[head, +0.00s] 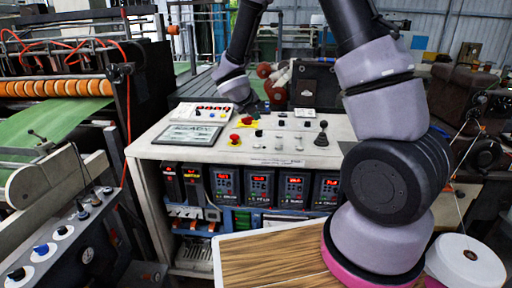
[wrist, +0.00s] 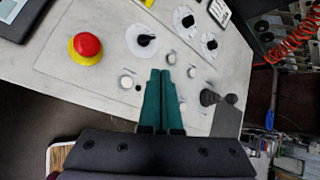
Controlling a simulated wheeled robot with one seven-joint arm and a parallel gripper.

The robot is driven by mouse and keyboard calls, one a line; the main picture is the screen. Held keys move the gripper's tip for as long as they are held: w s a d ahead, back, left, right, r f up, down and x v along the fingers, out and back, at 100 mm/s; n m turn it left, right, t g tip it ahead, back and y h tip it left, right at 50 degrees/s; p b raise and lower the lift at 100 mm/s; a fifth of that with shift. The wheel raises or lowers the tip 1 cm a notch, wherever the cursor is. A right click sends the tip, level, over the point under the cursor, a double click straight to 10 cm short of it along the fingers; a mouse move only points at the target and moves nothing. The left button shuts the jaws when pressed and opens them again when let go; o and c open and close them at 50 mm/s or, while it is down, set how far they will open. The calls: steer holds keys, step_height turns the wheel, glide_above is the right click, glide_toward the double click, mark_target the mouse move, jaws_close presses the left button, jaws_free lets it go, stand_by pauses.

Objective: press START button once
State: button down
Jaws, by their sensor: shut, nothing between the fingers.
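The control console (head: 170,146) has a pale sloping top with several buttons and knobs. In the wrist view, my gripper (wrist: 160,72) shows as two teal fingers, shut together and empty, over the pale panel. Small pale round buttons lie around the fingertips: one to the left (wrist: 127,81), one just above right (wrist: 170,58) and one to the right (wrist: 192,72). I cannot read any START label, so I cannot tell which button is START. Contact with the panel is not clear. In the head view I cannot make out the fingers.
A red mushroom button on a yellow base (wrist: 85,47) is left of the fingers. Black knobs on white discs (wrist: 143,40) lie above. A black joystick (head: 321,135) stands at the console's right. A wooden tabletop (head: 265,258) is in front.

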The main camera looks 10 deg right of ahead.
mark_target(257, 146)
steer(key=shift+f, duration=4.35)
steer(key=shift+f, duration=0.1)
steer(key=shift+f, duration=0.3)
